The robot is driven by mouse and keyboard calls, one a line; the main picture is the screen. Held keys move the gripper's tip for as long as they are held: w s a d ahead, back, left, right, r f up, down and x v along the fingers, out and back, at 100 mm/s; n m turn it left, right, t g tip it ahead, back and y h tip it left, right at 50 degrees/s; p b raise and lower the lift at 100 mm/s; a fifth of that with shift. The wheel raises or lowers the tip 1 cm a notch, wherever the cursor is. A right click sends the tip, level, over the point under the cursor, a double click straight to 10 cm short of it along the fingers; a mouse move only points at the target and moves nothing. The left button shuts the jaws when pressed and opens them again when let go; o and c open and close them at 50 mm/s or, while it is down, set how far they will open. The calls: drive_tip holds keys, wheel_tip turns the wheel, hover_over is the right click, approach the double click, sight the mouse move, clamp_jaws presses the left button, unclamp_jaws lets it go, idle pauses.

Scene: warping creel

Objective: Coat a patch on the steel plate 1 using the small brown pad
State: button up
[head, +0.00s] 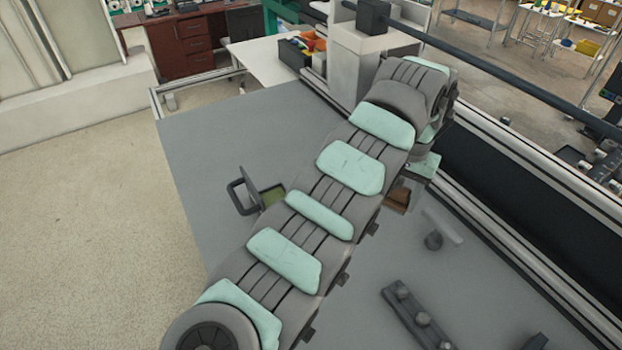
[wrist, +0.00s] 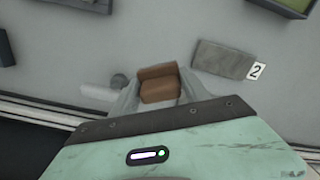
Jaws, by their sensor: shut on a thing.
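My gripper (wrist: 158,92) is shut on the small brown pad (wrist: 158,84), which sits between its two pale fingers in the wrist view. The pad also shows in the head view (head: 400,196), partly hidden beside my arm. It is held over the grey table; I cannot tell its exact height. A grey steel plate (wrist: 222,60) with a "2" label (wrist: 257,71) lies to the right of the pad in the wrist view. No plate labelled 1 can be made out in either view.
A handled tray with a green inside (head: 270,196) stands left of my arm. A round dark knob with a pale cylinder (head: 434,240) lies right of the gripper. A dark bar with knobs (head: 415,318) is nearer. A rail edges the grey table (head: 225,140).

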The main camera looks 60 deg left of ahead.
drive_tip(key=s+a+n+b, duration=0.3)
drive_tip(key=s+a+n, duration=0.1)
drive_tip(key=s+a, duration=1.7)
drive_tip(key=shift+w+a+f+p, duration=0.1)
drive_tip(key=shift+w+f+p, duration=0.1)
drive_tip(key=shift+f, duration=0.95)
drive_tip(key=shift+w+a+f+p, duration=0.15)
drive_tip(key=shift+f+p, duration=0.1)
drive_tip(key=shift+f, duration=0.9)
drive_tip(key=shift+w+a+f+p, duration=0.1)
drive_tip(key=shift+w+f+p, duration=0.1)
drive_tip(key=shift+f, duration=0.95)
drive_tip(key=shift+f, duration=0.35)
drive_tip(key=shift+f+b, duration=0.25)
drive_tip(key=shift+b, duration=0.75)
drive_tip(key=shift+r, duration=0.15)
wheel_tip(320, 180, up, 7)
idle(0.4)
